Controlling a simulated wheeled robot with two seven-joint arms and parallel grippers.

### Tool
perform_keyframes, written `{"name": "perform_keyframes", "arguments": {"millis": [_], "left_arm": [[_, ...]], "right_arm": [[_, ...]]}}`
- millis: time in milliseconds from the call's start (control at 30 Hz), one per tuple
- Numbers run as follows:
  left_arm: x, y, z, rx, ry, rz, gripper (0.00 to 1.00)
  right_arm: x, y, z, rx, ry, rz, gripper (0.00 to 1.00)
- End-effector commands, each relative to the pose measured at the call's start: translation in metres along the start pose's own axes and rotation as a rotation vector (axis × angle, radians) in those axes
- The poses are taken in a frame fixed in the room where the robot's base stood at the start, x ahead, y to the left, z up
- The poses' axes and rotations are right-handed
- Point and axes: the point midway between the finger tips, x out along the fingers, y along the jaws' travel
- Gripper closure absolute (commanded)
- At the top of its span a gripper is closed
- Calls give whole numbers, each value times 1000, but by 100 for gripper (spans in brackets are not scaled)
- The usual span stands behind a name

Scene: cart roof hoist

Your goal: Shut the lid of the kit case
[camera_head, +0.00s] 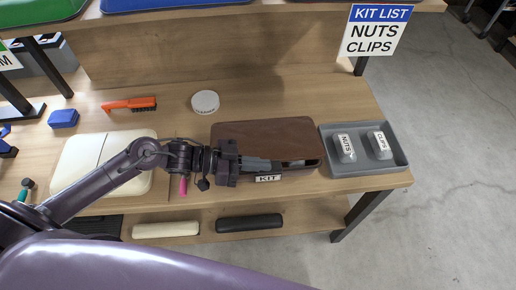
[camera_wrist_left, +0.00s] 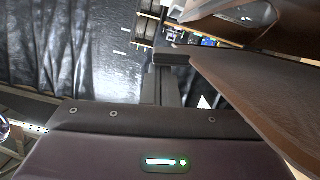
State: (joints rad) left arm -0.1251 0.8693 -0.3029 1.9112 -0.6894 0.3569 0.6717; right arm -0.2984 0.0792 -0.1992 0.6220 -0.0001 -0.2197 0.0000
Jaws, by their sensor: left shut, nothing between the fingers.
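The brown kit case (camera_head: 262,132) stands on the bench with a white KIT label (camera_head: 268,178) at its front. Its lid is low but ajar; a dark gap with something pale inside shows at the front right. My left gripper (camera_head: 278,164) reaches in from the left along the case's front edge, its fingers shut and empty. In the left wrist view the gripper (camera_wrist_left: 172,59) is at the edge of a brown panel, apparently the lid (camera_wrist_left: 255,90); I cannot tell whether they touch. My right gripper is not in view.
A grey tray (camera_head: 365,167) with NUTS (camera_head: 345,148) and CLIPS (camera_head: 380,145) boxes adjoins the case on the right. A cream case (camera_head: 82,160) lies left under my arm. A white round tub (camera_head: 205,102) and an orange brush (camera_head: 129,104) lie behind. The back middle is clear.

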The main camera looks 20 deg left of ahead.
Motion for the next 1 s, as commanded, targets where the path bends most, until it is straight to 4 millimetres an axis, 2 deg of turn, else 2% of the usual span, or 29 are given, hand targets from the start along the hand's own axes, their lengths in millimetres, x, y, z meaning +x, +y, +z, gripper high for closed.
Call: {"name": "perform_keyframes", "arguments": {"millis": [33, 100, 333, 1000], "left_arm": [[2, 1, 10, 27, -2, -7, 100], [4, 1, 18, 67, -2, -18, 100], [8, 1, 34, 67, -1, -18, 100], [10, 2, 42, 62, -4, -16, 100]], "right_arm": [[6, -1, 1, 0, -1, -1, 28], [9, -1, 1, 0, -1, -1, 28], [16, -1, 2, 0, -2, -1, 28], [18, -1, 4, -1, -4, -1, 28]]}}
